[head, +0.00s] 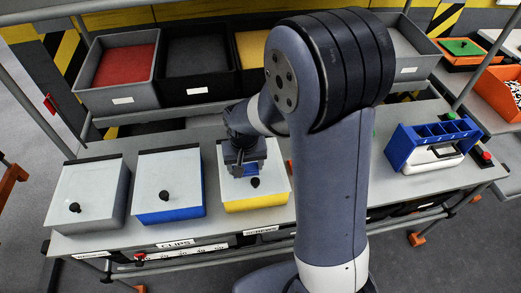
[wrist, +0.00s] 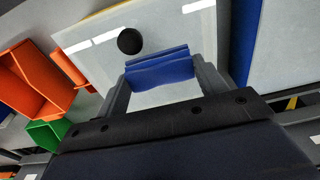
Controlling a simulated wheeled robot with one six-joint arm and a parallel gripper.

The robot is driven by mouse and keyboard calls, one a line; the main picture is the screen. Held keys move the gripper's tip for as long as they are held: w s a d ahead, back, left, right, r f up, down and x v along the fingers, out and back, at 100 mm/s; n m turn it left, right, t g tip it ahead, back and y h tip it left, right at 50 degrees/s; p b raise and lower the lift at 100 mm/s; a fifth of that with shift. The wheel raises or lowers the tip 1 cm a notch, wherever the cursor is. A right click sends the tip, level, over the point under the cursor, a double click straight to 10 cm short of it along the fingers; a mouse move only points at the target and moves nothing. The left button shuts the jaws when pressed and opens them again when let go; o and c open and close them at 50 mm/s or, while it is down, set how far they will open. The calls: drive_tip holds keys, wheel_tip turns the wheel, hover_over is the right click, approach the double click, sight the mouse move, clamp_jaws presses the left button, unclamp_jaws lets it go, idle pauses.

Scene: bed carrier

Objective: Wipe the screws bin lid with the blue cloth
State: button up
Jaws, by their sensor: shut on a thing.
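The screws bin is the yellow bin (head: 258,203) behind the "SCREWS" label in the head view. Its pale lid (head: 277,177) is closed and has a black knob (head: 255,183) at the front. My gripper (head: 244,168) is over this lid, behind the knob. In the wrist view my gripper (wrist: 163,84) is shut on the folded blue cloth (wrist: 160,66). The cloth is at the lid (wrist: 190,30), beside the knob (wrist: 130,41). I cannot tell for certain whether it touches the lid. My arm hides the lid's back part in the head view.
A blue bin (head: 169,185) and a grey bin (head: 90,195), both lidded with knobs, stand left of the yellow bin. A blue caddy (head: 432,143) stands at the right of the table. Open bins, one holding red contents (head: 127,66), line the shelf behind. My arm hides the table's middle right.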

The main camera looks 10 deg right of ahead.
drive_tip(key=shift+r+p, duration=1.7)
drive_tip(key=shift+r, duration=1)
